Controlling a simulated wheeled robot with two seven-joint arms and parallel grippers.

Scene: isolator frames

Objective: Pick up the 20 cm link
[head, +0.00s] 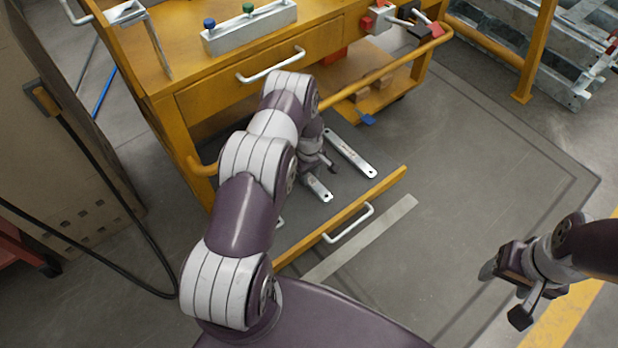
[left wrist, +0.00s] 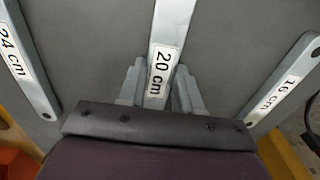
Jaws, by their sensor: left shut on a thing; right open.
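The 20 cm link (left wrist: 172,22) is a flat grey metal bar with a white label, in the middle of the left wrist view. My left gripper (left wrist: 157,90) is shut on it, one finger on each side near the label. In the head view this gripper (head: 319,162) is down in the open drawer, at the middle link (head: 318,187), partly hidden by my arm. I cannot tell whether the link is clear of the drawer floor. My right gripper (head: 505,292) is open and empty at the lower right, away from the drawer.
The 24 cm link (left wrist: 28,72) lies to the left and the 16 cm link (left wrist: 285,80) to the right in the left wrist view. The drawer's orange front (head: 385,186) has a white handle (head: 348,222). The orange cart (head: 185,70) stands behind. Floor right of the drawer is clear.

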